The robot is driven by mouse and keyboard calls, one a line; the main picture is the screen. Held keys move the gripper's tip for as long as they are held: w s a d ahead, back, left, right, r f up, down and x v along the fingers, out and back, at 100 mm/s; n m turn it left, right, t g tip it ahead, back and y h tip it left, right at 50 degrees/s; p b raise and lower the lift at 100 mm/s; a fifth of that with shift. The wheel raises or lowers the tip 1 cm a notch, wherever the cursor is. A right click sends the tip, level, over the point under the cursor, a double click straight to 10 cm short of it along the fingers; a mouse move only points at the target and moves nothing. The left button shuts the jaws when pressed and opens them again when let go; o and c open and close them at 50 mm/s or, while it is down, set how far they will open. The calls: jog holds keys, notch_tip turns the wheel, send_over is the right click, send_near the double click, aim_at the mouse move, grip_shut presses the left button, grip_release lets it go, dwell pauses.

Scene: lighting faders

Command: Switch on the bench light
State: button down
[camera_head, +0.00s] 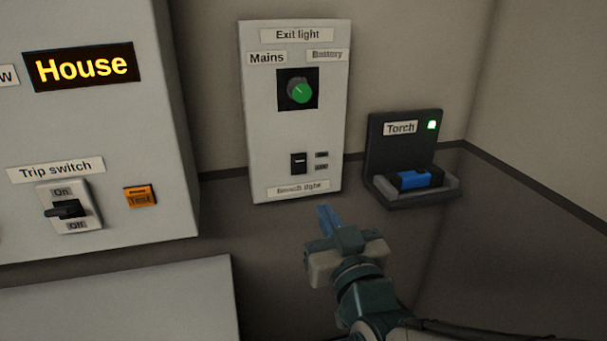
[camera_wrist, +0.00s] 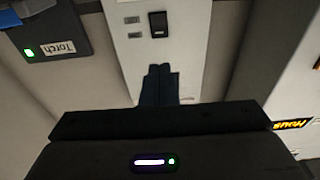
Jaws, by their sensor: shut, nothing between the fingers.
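The bench light switch (camera_head: 298,163) is a small black rocker low on a white wall panel (camera_head: 258,120), above a label reading "Bench light" (camera_head: 298,188). Two small dark marks sit to its right. In the wrist view the switch (camera_wrist: 158,24) shows upside down, beyond my fingertips. My gripper (camera_head: 326,216) is shut and empty, below and a little right of the switch, apart from it. In the wrist view its closed fingers (camera_wrist: 159,72) point toward the panel.
Above the switch is a green Exit light knob (camera_head: 300,91). A torch dock (camera_head: 376,160) holding a blue torch (camera_head: 413,180) stands to the right, its green lamp lit. A grey cabinet at left carries a trip switch (camera_head: 66,208), an orange Test button (camera_head: 140,196) and a lit House sign (camera_head: 84,66).

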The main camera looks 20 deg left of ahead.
dwell(0.3)
jog(key=p, duration=1.3)
send_near(300, 160)
jog(key=x, duration=0.6)
jog(key=shift+w+a, duration=0.25)
jog(key=shift+a, duration=0.1)
jog(key=shift+r, duration=0.1)
